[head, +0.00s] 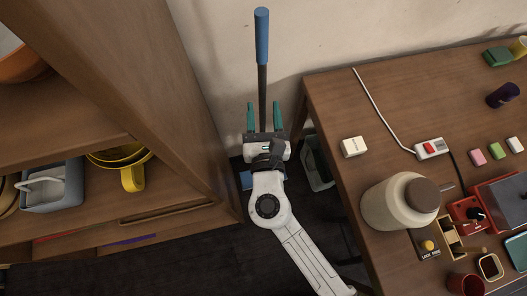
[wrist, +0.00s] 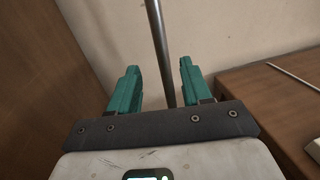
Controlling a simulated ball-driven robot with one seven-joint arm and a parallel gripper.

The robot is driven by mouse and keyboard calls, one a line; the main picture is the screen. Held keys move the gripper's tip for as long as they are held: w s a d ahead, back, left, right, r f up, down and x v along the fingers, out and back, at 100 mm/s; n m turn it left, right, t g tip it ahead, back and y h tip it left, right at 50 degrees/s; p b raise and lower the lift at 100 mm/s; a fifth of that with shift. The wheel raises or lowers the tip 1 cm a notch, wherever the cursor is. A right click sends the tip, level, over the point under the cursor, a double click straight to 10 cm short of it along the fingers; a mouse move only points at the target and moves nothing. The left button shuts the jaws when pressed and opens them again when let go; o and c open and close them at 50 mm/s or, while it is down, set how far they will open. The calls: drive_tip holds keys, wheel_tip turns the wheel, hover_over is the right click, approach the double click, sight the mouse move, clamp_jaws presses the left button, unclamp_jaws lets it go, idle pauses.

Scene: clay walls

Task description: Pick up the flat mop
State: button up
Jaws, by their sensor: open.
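The flat mop (head: 262,40) stands upright near the wall, in the gap between the shelf unit and the table. It has a blue grip on top and a dark grey pole. My gripper (head: 264,112) is open, with one teal finger on each side of the pole. In the wrist view, the pole (wrist: 160,45) runs between the two spread fingertips (wrist: 159,68), and a gap shows on both sides. The mop's lower end is mostly hidden behind my gripper; a blue patch (head: 246,180) shows low down there.
A wooden shelf unit (head: 180,100) is close on the left. A wooden table (head: 330,95) is close on the right, bearing a large jar (head: 400,205), a power strip (head: 433,148) and small items. A grey bin (head: 318,170) stands under the table's edge.

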sight(262, 84)
drive_tip(key=w+p, duration=0.1)
drive_tip(key=w, duration=0.8)
drive_tip(key=shift+d, duration=0.1)
drive_tip(key=shift+c, duration=0.4)
clamp_jaws()
drive_tip(key=shift+w+r, duration=0.1)
drive_tip(key=shift+r, duration=0.05)
